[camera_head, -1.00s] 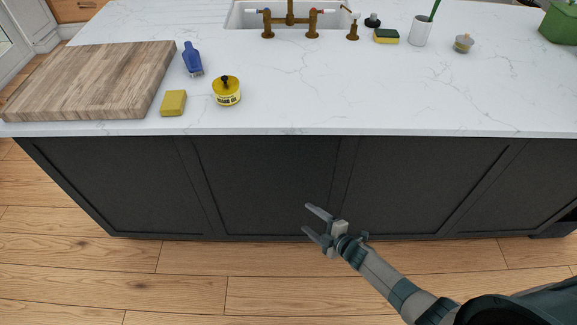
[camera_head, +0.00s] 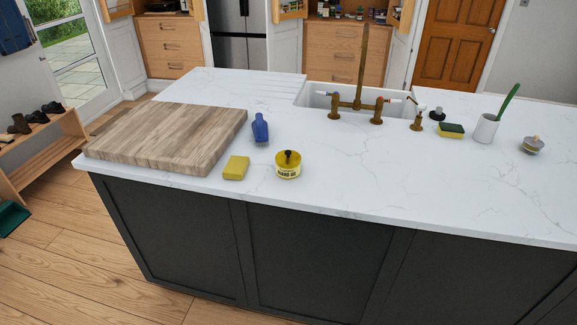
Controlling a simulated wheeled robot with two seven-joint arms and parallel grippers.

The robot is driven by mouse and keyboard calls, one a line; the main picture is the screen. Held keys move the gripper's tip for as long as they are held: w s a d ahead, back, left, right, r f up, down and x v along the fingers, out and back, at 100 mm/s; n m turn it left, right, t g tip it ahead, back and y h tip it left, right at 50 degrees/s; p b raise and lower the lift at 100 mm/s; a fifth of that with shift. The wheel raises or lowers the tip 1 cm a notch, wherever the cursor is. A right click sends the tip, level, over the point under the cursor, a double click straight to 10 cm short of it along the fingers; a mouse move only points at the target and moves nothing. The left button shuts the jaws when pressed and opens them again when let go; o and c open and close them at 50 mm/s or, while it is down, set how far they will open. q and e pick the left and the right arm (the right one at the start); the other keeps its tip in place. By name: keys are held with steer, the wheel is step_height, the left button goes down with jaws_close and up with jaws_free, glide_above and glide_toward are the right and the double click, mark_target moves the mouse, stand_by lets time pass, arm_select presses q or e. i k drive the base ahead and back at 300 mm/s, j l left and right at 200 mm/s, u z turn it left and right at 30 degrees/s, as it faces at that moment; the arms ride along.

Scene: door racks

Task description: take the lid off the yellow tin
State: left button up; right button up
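The yellow tin (camera_head: 288,171) stands upright on the white marble counter, close to its front edge. Its lid (camera_head: 288,157) is on top, yellow with a dark knob. A pale label with dark lettering shows on the tin's side. Neither of my grippers is in the head view.
A yellow sponge or block (camera_head: 236,168) lies just left of the tin, with a blue bottle (camera_head: 260,129) behind it. A thick wooden board (camera_head: 165,139) covers the counter's left end. The sink (camera_head: 322,97) and brass tap (camera_head: 361,70) are behind. The counter right of the tin is clear.

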mark_target(284, 172)
steer(key=z, duration=0.3)
steer(key=i+j+z, duration=0.1)
steer(key=j+z, duration=0.6)
steer(key=z, duration=0.2)
steer(key=j+z, duration=0.1)
steer(key=j, duration=0.5)
steer(key=j+z, duration=0.1)
steer(key=j, duration=0.5)
steer(key=k+j+z, duration=0.15)
steer(key=j, duration=0.45)
steer(key=j+z, duration=0.1)
steer(key=j, duration=0.5)
steer(key=k, duration=0.05)
